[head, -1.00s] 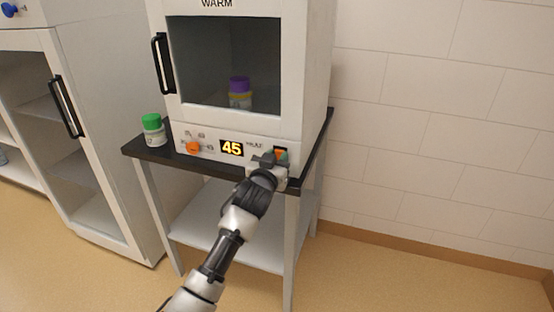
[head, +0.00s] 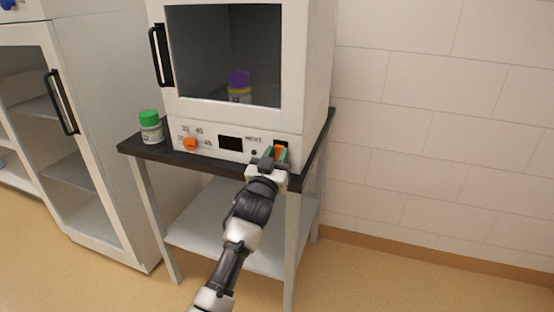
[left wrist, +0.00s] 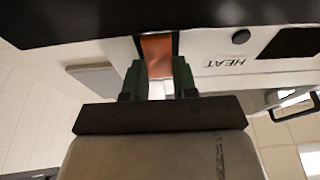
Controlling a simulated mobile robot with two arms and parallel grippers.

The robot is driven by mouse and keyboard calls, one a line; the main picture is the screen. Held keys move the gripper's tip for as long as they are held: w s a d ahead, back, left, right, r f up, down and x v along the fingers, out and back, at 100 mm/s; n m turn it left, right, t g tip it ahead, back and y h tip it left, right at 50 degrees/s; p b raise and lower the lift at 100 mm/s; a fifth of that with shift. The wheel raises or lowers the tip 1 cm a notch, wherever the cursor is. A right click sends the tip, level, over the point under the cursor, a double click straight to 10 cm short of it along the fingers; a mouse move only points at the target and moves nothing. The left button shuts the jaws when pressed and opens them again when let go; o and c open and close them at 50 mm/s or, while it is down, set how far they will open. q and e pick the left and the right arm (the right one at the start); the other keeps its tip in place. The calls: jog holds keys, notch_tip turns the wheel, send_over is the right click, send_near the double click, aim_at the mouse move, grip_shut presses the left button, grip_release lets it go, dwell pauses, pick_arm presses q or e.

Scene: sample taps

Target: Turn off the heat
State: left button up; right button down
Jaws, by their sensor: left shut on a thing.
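The white warming cabinet (head: 308,60) stands on a small black-topped table. Its display (head: 230,143) is dark. An orange heat switch (head: 280,150) sits at the right end of the front panel, and it also shows in the left wrist view (left wrist: 157,55) beside the "HEAT" label. My left gripper (head: 272,157) is at the switch, its fingertips on either side of it and shut on it. My right gripper is not in view.
An orange dial (head: 190,144) is at the panel's left. A green-capped jar (head: 151,127) stands on the tabletop's left end. A purple-capped jar (head: 239,86) is behind the cabinet's glass door. A tall white cabinet (head: 105,110) stands at left.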

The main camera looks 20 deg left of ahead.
pick_arm(q)
jog(key=o, duration=0.9)
jog(key=shift+s, duration=0.1)
jog(key=shift+s+f, duration=0.1)
jog(key=shift+s, duration=0.15)
jog(key=p+v, duration=0.1)
jog(key=v, duration=0.9)
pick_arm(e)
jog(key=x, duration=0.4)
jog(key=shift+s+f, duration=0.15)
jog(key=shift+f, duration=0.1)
